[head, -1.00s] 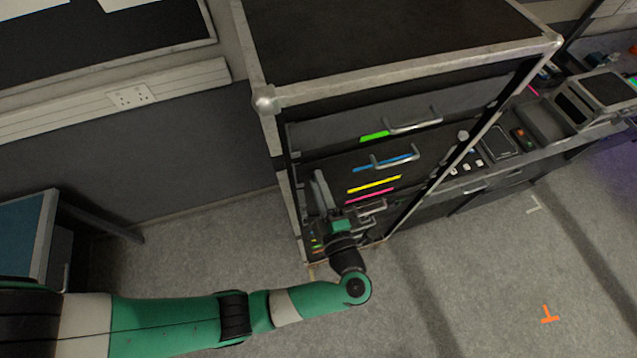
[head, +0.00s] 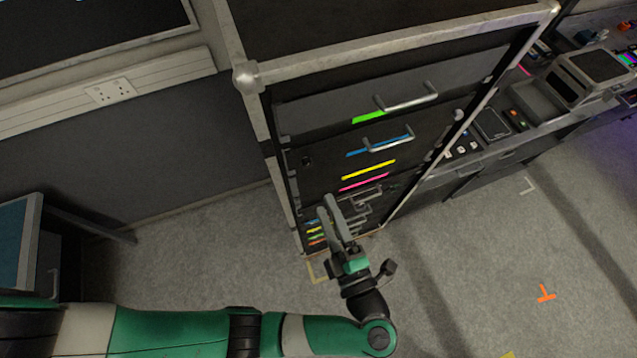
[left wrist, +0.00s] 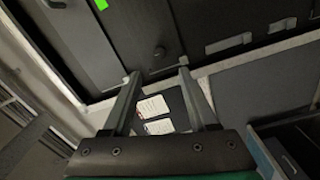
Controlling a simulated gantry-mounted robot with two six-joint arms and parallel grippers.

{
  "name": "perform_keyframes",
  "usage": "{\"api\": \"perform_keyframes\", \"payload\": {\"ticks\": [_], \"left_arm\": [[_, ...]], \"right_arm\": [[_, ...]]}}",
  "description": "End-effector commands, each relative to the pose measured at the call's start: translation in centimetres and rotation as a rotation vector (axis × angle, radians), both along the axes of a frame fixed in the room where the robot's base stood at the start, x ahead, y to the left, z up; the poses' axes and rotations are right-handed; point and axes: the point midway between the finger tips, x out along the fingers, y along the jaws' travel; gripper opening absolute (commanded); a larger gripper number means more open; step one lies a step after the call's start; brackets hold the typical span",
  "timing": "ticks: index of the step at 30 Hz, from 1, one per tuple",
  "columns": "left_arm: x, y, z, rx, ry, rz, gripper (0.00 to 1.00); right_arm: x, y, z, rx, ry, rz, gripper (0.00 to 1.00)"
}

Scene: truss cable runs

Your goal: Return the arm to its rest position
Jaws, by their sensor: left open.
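My left arm (head: 190,332) is green and black and reaches in from the left along the bottom of the head view. My left gripper (head: 334,212) is open and empty, in front of the lower part of the drawer cabinet (head: 300,158). In the left wrist view, the two grey fingers of the left gripper (left wrist: 157,92) stand apart. White labels or cards (left wrist: 155,112) on a dark surface show between them. My right gripper does not show in either view.
The cabinet has drawers with metal handles (head: 405,100) and coloured strips (head: 368,170). A bench (head: 480,150) with devices stands to the right. A blue-topped table (head: 18,245) is at the left. Grey floor (head: 470,290) is open in front of the cabinet.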

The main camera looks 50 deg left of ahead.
Motion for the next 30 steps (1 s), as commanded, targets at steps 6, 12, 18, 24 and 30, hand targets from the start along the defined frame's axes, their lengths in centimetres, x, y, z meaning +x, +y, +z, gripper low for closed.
{"api": "perform_keyframes", "payload": {"ticks": [6, 12, 18, 24, 30], "left_arm": [[-0.7, -1.5, 0.0, 0.000, 0.001, 0.000, 0.59], [-0.7, -1.4, 0.0, 0.000, 0.001, 0.001, 0.59], [-0.6, -1.4, 0.0, 0.001, 0.001, 0.001, 0.59], [0.4, -1.4, 1.4, 0.003, -0.044, -0.023, 0.59], [5.8, -1.3, 12.8, 0.092, -0.361, -0.202, 0.59]], "right_arm": [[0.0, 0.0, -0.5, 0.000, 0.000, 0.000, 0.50], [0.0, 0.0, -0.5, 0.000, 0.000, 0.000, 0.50], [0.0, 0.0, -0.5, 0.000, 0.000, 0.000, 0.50], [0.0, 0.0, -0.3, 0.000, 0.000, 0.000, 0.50], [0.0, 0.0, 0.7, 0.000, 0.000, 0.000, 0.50]]}}
